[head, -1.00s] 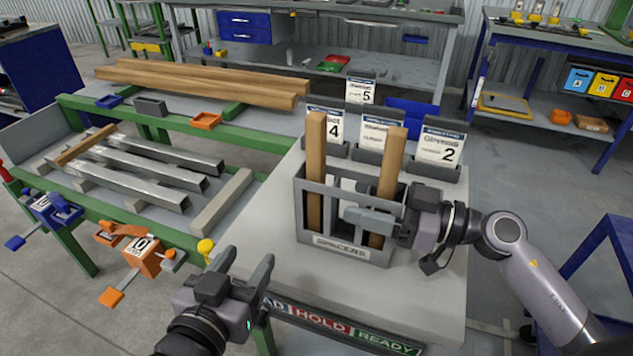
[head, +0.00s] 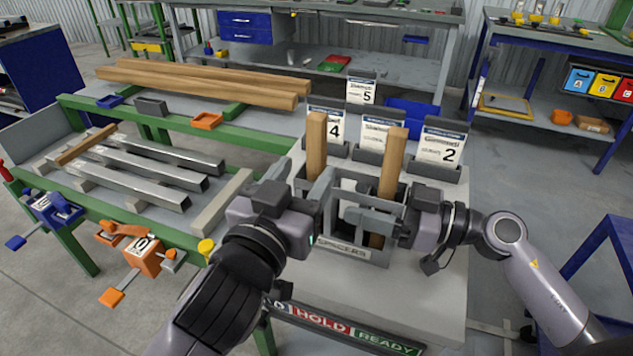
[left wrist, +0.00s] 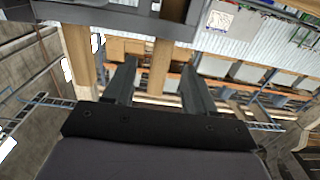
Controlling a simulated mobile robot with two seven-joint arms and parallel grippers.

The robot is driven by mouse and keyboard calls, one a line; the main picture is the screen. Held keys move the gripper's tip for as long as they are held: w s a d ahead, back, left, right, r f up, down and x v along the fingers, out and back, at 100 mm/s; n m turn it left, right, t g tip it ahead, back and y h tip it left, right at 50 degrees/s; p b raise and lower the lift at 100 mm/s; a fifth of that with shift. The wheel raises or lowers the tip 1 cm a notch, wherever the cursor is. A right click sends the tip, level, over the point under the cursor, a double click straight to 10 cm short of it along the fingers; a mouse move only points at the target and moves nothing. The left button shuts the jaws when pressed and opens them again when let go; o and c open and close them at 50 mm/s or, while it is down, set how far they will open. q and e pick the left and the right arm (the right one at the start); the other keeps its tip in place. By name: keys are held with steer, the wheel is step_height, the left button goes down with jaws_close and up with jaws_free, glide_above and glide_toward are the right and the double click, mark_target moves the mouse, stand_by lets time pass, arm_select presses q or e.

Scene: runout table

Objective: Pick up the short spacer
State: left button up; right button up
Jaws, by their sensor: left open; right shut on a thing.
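Two upright wooden spacers stand in a grey rack (head: 345,252) labelled SPACERS. The left spacer (head: 316,140) reaches higher in the picture; the right spacer (head: 394,150) has its top a little lower. My right gripper (head: 368,215) comes in from the right and is shut at the right spacer, a finger crossing its front; the exact contact is partly hidden. My left gripper (head: 316,184) is open at the rack's left front, by the left spacer, hiding its lower part. In the left wrist view, a wooden spacer (left wrist: 160,67) shows between the open fingers, and another (left wrist: 77,55) stands left of them.
Several numbered card holders (head: 440,150) stand behind the rack on the pale table (head: 440,290). To the left, a green-framed runout table (head: 150,220) carries metal bars (head: 155,175) and wooden beams (head: 200,85). The tabletop right of my right gripper is partly covered by my arm.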

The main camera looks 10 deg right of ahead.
mark_target(314, 157)
arm_select(q)
steer(key=shift+x, duration=2.95)
steer(key=shift+r, duration=0.15)
jaws_close()
